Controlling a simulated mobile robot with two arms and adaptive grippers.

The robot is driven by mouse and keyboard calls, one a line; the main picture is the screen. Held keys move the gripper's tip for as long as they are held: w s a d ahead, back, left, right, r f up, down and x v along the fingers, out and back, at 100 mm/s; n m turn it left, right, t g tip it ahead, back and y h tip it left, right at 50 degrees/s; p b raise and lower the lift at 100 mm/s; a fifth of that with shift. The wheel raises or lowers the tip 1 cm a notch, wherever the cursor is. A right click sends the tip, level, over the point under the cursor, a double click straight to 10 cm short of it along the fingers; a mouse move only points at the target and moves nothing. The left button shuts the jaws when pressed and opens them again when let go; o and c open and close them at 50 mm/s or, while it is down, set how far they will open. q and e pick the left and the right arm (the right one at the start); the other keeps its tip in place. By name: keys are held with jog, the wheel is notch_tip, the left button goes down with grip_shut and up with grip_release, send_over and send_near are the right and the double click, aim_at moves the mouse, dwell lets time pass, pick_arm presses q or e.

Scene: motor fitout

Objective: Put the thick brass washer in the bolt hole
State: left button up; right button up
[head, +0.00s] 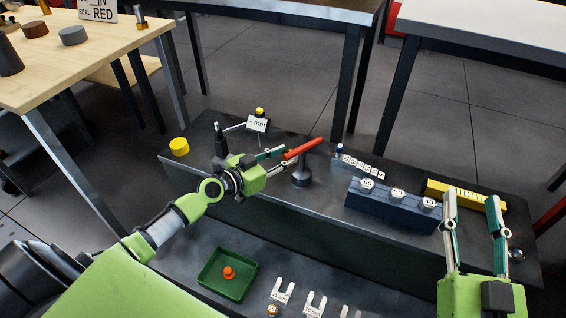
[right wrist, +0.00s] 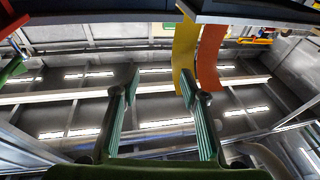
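I cannot make out a thick brass washer or a bolt hole for certain. A small brass-coloured piece (head: 272,310) shows at the bottom edge of the head view. My left gripper (head: 284,158) reaches over the dark bench, its fingertips close to a tilted red bar (head: 302,148). I cannot tell whether it grips the bar. My right gripper (head: 475,203) points up at the right, with a wide empty gap between its fingers. In the right wrist view its fingers (right wrist: 158,92) are also apart with nothing between them.
A dark bench (head: 330,205) carries a yellow cylinder (head: 180,146), a dark flared stand (head: 302,177), a blue block with white labelled tops (head: 390,207) and a yellow bar (head: 435,189). Below are a green tray (head: 225,290) with an orange piece (head: 229,272) and white forked gauges (head: 283,291).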

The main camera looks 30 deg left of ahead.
pick_arm(q)
notch_tip(320, 180, down, 2)
jog(key=shift+f+b, duration=0.1)
jog(key=shift+b, duration=0.4)
pick_arm(e)
jog(key=s+r+t+y, duration=0.1)
jog(key=s+r+t, duration=0.2)
jog(key=r, duration=0.3)
jog(key=shift+r+t, duration=0.35)
jog(key=shift+t, duration=0.05)
jog(key=shift+s+r+t+y, duration=0.25)
jog(key=shift+r+t+y, duration=0.05)
pick_arm(q)
jog(key=o, duration=0.8)
jog(key=shift+f, duration=0.1)
jog(key=shift+o, duration=0.4)
pick_arm(e)
jog(key=shift+s+r, duration=0.15)
jog(key=shift+r, duration=0.1)
